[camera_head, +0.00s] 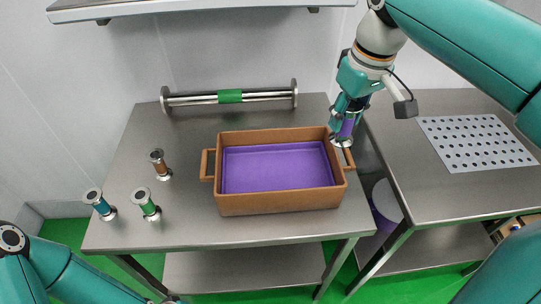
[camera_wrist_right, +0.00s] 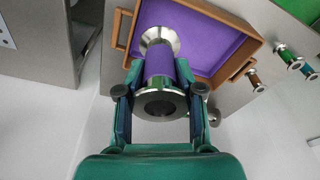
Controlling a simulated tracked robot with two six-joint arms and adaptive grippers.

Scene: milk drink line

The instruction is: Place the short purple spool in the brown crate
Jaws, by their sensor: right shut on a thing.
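The short purple spool (camera_head: 346,127) has metal flanged ends and a purple middle. My right gripper (camera_head: 350,108) is shut on it and holds it near the crate's right end, by the right handle. In the right wrist view the spool (camera_wrist_right: 158,66) sits between the fingers of the gripper (camera_wrist_right: 160,92), one flange facing me. The brown crate (camera_head: 280,203) stands on the steel table, with a purple inside floor that looks empty. In the right wrist view its rim (camera_wrist_right: 228,18) lies beyond the spool. My left gripper is out of view.
Three small spools stand on the table's left: brown (camera_head: 160,165), green (camera_head: 146,204) and blue (camera_head: 100,204). A long green-banded spool (camera_head: 230,96) lies at the back. A second table with a perforated plate (camera_head: 476,143) is at right, across a narrow gap.

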